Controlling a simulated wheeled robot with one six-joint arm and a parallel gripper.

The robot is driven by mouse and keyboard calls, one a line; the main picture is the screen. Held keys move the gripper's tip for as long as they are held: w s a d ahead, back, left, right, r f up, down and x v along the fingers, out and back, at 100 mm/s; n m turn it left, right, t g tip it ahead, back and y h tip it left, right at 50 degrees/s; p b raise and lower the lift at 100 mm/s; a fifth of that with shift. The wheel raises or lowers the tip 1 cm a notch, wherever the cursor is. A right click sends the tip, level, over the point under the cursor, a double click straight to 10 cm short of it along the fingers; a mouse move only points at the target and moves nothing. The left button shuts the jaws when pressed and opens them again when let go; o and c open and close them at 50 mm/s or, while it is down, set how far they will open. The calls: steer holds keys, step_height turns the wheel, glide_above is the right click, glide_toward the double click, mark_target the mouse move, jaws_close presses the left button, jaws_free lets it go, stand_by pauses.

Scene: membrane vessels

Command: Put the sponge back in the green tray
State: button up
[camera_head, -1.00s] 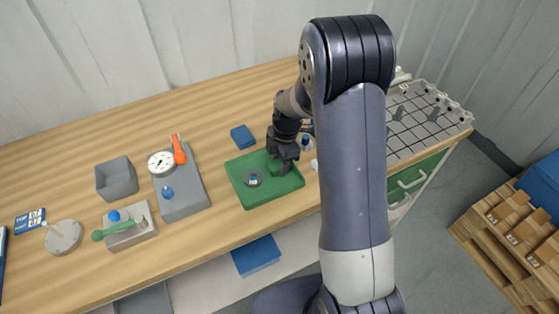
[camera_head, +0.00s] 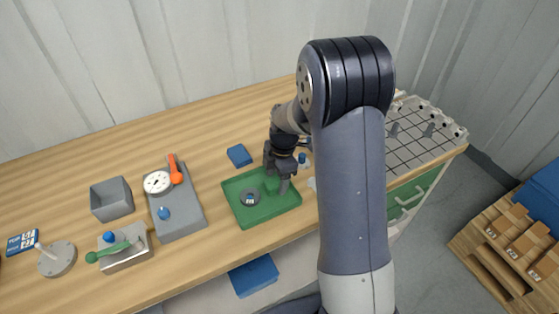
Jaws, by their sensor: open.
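The green tray (camera_head: 262,215) lies on the wooden bench left of my arm. My gripper (camera_head: 277,178) is over the tray's right part, pointing down, with its fingers apart. A small green block (camera_head: 271,185) shows at the fingers, inside the tray; it may be the sponge, but its colour blends with the tray. Its contact with the fingers and the tray floor is partly hidden.
A grey gauge unit (camera_head: 180,213) with an orange handle stands left of the tray. Further left are a grey bin (camera_head: 111,199) and a valve block with green lever (camera_head: 121,251). A grid rack (camera_head: 420,133) stands right of my arm.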

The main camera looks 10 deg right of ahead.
step_height(320, 180, up, 10)
steer(key=d+b, duration=0.1)
steer(key=shift+w+d+r, duration=0.15)
steer(key=shift+d+r, duration=0.1)
